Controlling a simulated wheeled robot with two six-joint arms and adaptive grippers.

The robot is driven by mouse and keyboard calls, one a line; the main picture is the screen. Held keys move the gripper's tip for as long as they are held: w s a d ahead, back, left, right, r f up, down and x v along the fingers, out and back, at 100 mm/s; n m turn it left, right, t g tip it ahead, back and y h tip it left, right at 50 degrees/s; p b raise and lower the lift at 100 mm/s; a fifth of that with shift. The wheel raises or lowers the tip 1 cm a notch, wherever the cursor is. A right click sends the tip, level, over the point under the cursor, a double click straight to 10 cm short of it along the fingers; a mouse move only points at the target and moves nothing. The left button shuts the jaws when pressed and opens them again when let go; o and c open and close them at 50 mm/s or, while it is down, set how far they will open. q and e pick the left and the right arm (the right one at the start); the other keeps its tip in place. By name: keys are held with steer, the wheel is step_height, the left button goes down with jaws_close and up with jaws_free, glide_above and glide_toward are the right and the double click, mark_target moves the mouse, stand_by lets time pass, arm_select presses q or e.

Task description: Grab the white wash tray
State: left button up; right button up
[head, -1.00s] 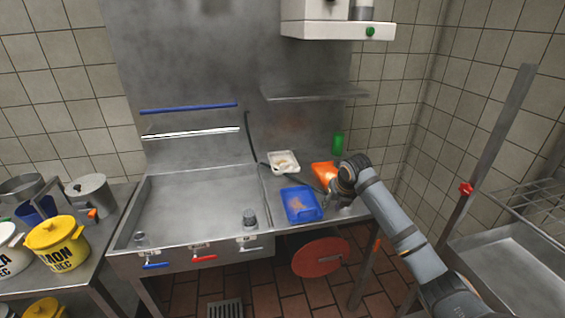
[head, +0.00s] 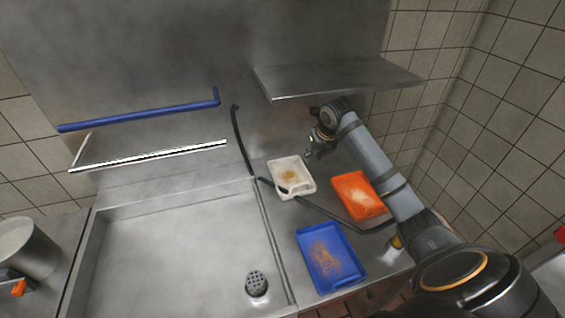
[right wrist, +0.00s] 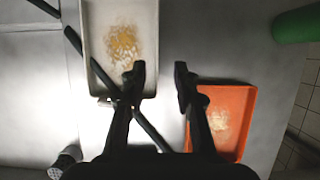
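The white wash tray (head: 303,187) lies on the steel counter right of the sink, with brownish residue in it. It also shows in the right wrist view (right wrist: 146,62), up and left of the fingers. My right gripper (head: 312,150) is above the counter, near the tray's upper right side. In the right wrist view, my right gripper (right wrist: 160,75) has its two dark fingers apart with nothing between them. The left fingertip overlaps the tray's right edge in that view; I cannot tell if they touch. My left gripper is not in view.
An orange tray (head: 349,206) lies right of the white tray, under my right arm in view. A blue tray (head: 308,247) is nearer the front. A dark hose (head: 321,212) runs across the counter between them. A steel shelf (head: 335,78) overhangs behind; a green object (right wrist: 297,25) stands nearby.

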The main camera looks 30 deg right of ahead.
mark_target(307, 170)
steer(key=shift+s+a+f, duration=0.1)
steer(key=shift+a+f, duration=0.05)
steer(key=shift+f, duration=0.55)
steer(key=x, duration=0.2)
steer(key=shift+w+f+p, duration=0.3)
steer(key=shift+w, duration=0.1)
steer(key=shift+w+f+p, duration=0.1)
steer(key=shift+f+p, duration=0.25)
steer(key=shift+f, duration=0.3)
steer(key=x, duration=0.3)
steer(key=shift+w+f+p, duration=0.15)
steer(key=shift+f+p, duration=0.15)
steer(key=shift+f, duration=0.05)
steer(key=shift+w+f, duration=0.1)
steer(key=shift+f, duration=0.05)
steer(key=shift+c, duration=1.3)
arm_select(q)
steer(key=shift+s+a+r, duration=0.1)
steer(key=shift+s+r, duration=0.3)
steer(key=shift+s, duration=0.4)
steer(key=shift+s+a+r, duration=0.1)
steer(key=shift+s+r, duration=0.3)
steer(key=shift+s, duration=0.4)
arm_select(e)
jaws_close()
